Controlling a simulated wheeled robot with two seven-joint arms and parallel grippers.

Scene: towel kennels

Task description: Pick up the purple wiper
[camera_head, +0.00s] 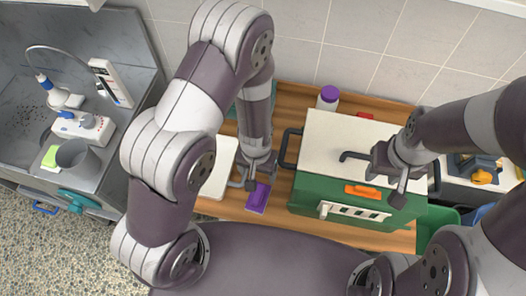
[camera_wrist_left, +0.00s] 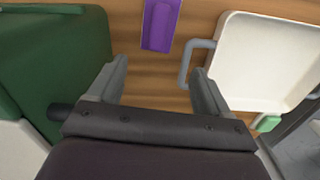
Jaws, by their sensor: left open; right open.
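The purple wiper (camera_head: 258,197) lies on the wooden counter near its front edge, between the white tray and the green box. It also shows at the top of the left wrist view (camera_wrist_left: 160,25), beyond the fingertips. My left gripper (camera_head: 260,184) is open, above the counter at the wiper, and partly covers it in the head view. In the left wrist view nothing is between its fingers (camera_wrist_left: 160,68). My right gripper (camera_head: 386,182) is open over the green box, away from the wiper.
The white tray (camera_wrist_left: 270,60) with a grey handle (camera_wrist_left: 187,62) sits close beside the wiper. The green box (camera_head: 305,195) with a pale top stands to the right, with a dark side handle (camera_head: 290,147). A purple-capped bottle (camera_head: 328,98) stands behind. A sink (camera_head: 28,110) is at left.

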